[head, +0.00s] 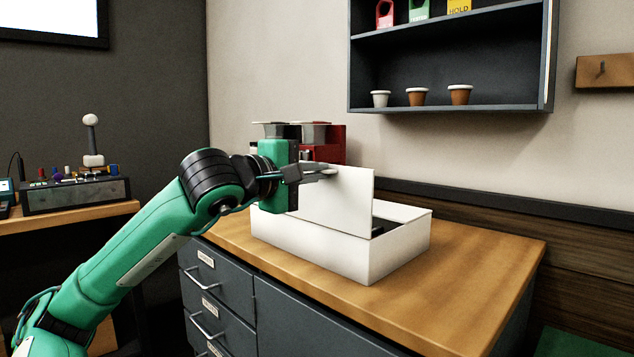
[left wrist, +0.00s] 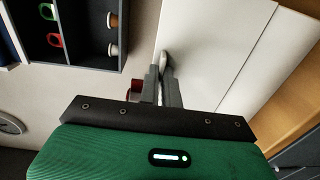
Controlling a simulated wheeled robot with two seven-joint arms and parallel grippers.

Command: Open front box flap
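An open white box (head: 345,252) stands on the wooden counter. A white flap (head: 348,200) stands upright on its near side, and its broad face also fills the middle of the left wrist view (left wrist: 210,45). My left gripper (head: 330,171) is at the upper part of this flap, overlapping it near its left edge. In the left wrist view the fingers (left wrist: 163,68) are close together at the flap's edge and look shut. I cannot see the flap clearly between them. Something dark shows inside the box; the rest of the inside is hidden. My right gripper is not in view.
A red machine (head: 332,140) stands behind the box. A dark wall shelf (head: 450,75) with small pots hangs above. The counter (head: 470,275) is clear to the right of the box. Drawers (head: 215,300) are below, and a side bench (head: 75,195) stands at left.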

